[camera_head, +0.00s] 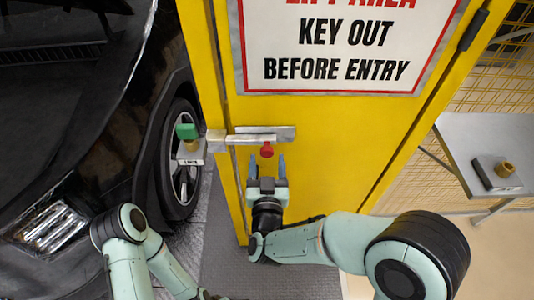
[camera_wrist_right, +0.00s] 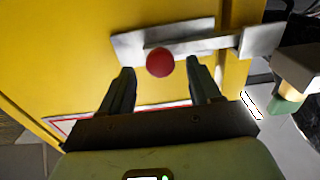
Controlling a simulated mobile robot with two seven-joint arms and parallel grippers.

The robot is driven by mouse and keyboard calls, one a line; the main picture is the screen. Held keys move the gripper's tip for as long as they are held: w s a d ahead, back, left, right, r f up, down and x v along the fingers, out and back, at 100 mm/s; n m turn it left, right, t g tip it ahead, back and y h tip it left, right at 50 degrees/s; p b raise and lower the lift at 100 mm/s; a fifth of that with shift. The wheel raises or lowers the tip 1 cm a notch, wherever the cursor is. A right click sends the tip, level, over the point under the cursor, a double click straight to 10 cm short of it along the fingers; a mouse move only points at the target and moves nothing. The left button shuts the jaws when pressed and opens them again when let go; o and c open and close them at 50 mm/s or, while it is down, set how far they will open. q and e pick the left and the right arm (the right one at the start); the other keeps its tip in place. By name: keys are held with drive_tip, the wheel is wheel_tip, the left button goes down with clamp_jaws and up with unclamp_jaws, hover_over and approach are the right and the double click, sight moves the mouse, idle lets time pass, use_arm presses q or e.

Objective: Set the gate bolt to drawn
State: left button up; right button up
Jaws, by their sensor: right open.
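The gate bolt (camera_head: 262,133) is a grey metal bar on a plate on the yellow gate, with a red round knob (camera_head: 267,150). Its bar (camera_wrist_right: 200,43) spans from the plate to a metal keeper (camera_head: 215,141) on the gate's left post, and its end appears to reach the keeper. My right gripper (camera_head: 267,161) is open and empty just below the knob. In the right wrist view the knob (camera_wrist_right: 160,62) sits centred between the open fingertips, apparently touching neither. My left arm shows at the lower left; its gripper is out of view.
A green-topped lock device (camera_head: 188,140) hangs left of the keeper. A black car (camera_head: 70,110) stands at the left. A warning sign (camera_head: 345,45) is above the bolt.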

drive_tip(key=shift+w, duration=1.25)
clamp_jaws()
drive_tip(key=d+b, duration=0.2)
drive_tip(key=d, duration=0.3)
drive_tip(key=shift+d, duration=0.25)
unclamp_jaws()
drive_tip(key=shift+d, duration=0.1)
